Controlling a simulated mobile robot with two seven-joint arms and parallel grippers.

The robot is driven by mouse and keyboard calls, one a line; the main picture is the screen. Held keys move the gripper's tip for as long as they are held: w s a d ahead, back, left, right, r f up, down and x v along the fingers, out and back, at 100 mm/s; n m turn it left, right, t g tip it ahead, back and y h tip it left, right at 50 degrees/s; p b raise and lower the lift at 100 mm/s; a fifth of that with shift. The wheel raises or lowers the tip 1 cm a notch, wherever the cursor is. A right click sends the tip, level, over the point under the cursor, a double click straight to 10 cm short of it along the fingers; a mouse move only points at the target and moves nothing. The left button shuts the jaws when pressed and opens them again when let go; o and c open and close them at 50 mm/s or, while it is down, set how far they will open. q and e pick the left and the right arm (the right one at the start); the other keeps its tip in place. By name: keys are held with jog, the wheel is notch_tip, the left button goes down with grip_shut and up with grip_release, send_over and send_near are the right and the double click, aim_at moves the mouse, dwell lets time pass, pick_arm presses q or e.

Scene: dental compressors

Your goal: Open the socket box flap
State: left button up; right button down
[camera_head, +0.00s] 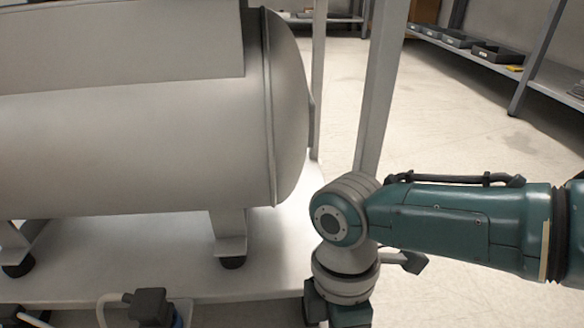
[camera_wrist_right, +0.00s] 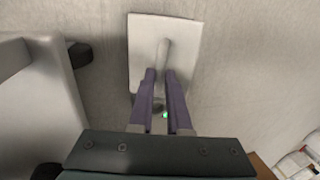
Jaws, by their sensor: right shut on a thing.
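In the right wrist view a pale grey square plate (camera_wrist_right: 187,45), which looks like the socket box flap, stands out in front of a grey surface. A narrow raised grip (camera_wrist_right: 163,55) runs down its middle. My right gripper (camera_wrist_right: 161,76) has its two purple fingers closed in on the lower end of this grip, one on each side. A small green light (camera_wrist_right: 165,115) shows between the fingers. What lies behind the plate is hidden. In the head view my right arm reaches in from the right, and its gripper is out of the picture. My left gripper is in neither view.
A large grey compressor tank (camera_head: 130,150) stands on short legs on a pale platform (camera_head: 110,280). A dark box with a cable (camera_head: 149,306) sits at the bottom edge. A grey post (camera_head: 382,85) rises behind my arm. Shelves with trays (camera_head: 497,55) stand at the back right.

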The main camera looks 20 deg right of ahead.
jog(key=shift+w+d+f, duration=0.1)
jog(key=shift+w+f, duration=0.1)
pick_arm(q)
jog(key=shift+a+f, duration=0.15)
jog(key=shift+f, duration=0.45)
pick_arm(e)
jog(key=shift+r+g, duration=0.25)
jog(key=shift+g, duration=0.05)
jog(key=c, duration=0.9)
grip_release()
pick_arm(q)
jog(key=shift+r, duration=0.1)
pick_arm(e)
jog(key=shift+o, duration=0.2)
jog(key=shift+r, duration=0.1)
pick_arm(q)
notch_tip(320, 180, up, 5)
jog(key=p, duration=0.5)
pick_arm(e)
jog(key=v, duration=0.7)
jog(key=shift+w, duration=0.2)
jog(key=shift+d+r, duration=0.1)
jog(key=shift+r, duration=0.15)
